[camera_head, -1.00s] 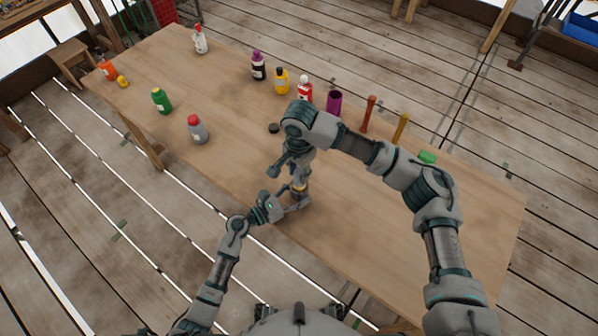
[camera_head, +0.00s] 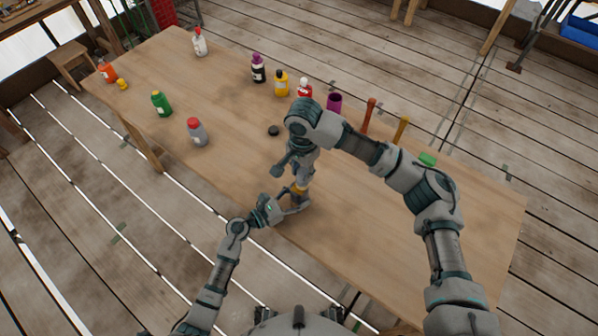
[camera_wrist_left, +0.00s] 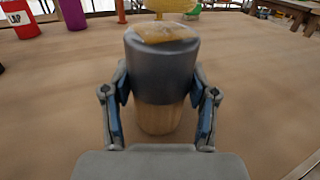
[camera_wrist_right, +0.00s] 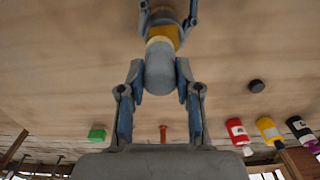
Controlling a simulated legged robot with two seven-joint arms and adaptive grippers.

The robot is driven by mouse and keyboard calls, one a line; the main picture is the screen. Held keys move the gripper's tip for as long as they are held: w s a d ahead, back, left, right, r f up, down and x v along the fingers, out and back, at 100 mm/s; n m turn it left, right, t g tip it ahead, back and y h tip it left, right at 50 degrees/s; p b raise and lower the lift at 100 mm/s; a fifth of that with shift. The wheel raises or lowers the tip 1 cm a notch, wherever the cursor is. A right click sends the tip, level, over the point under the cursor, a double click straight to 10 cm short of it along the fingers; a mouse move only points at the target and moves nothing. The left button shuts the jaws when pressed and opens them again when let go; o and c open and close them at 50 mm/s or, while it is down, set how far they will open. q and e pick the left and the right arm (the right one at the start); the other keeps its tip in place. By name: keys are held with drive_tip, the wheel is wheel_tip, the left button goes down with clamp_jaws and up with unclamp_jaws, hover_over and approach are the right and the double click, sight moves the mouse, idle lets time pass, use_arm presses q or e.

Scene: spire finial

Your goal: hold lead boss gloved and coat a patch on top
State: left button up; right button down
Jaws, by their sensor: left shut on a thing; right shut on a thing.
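The lead boss (camera_wrist_left: 160,75), a dark grey cylinder with a wood-coloured lower part, stands upright between the fingers of my left gripper (camera_wrist_left: 160,105). My left gripper is shut on it. A glossy yellow-tan patch (camera_wrist_left: 165,33) covers much of its top. My right gripper (camera_wrist_right: 160,85) is shut on a grey rounded applicator (camera_wrist_right: 160,68) with a cream end. A yellow face (camera_wrist_left: 170,5), likely that end, shows just above the boss in the left wrist view. In the head view the left gripper (camera_head: 296,206) and boss sit low under the right arm. The fingers look bare grey and blue.
Several bottles stand across the table (camera_head: 230,170), among them a grey one (camera_head: 197,133), a green one (camera_head: 161,103) and a yellow one (camera_head: 281,84). A black cap (camera_head: 273,130), purple cup (camera_head: 334,103) and green block (camera_head: 427,159) lie beyond the right arm. The right table end is clear.

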drive_tip(key=d+r, duration=0.4)
drive_tip(key=r, duration=0.1)
drive_tip(key=shift+r, duration=0.4)
use_arm(q)
drive_tip(key=o, duration=1.3)
drive_tip(key=shift+o, duration=0.2)
drive_tip(key=v, duration=1.2)
drive_tip(key=shift+w+a+f, duration=0.1)
drive_tip(key=shift+f, duration=0.05)
